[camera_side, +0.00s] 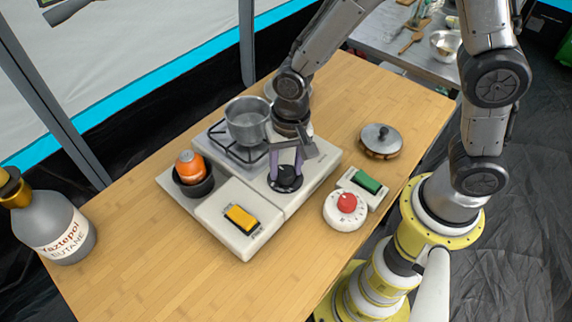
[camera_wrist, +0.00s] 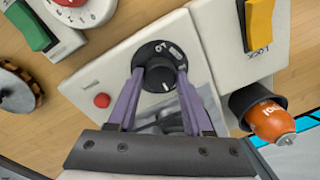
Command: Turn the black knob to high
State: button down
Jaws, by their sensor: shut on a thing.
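The black knob (camera_wrist: 159,73) is on the front of the white stove unit (camera_wrist: 100,75). In the wrist view its round dial shows white markings around the raised centre grip. In the side view the knob (camera_side: 285,179) sits low on the stove, below my gripper. My gripper (camera_side: 286,168) comes down from above with its purple fingers on the knob. In the wrist view the fingers (camera_wrist: 158,80) stand on either side of the knob's centre grip and are shut on it. The dial's markings are partly hidden and too small to read surely.
A steel pot (camera_side: 247,122) stands on the burner beside my wrist. An orange canister (camera_side: 190,167) sits in a black holder. A butane bottle (camera_side: 62,235) stands far left.

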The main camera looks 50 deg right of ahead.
jog(key=shift+n, duration=0.3)
jog(key=n, duration=0.6)
jog(key=shift+w, duration=0.1)
jog(key=n, duration=0.7)
jog(key=shift+r+g, duration=0.1)
jog(key=shift+g, duration=0.3)
jog(key=shift+a, duration=0.1)
jog(key=shift+c, duration=1.6)
grip_release()
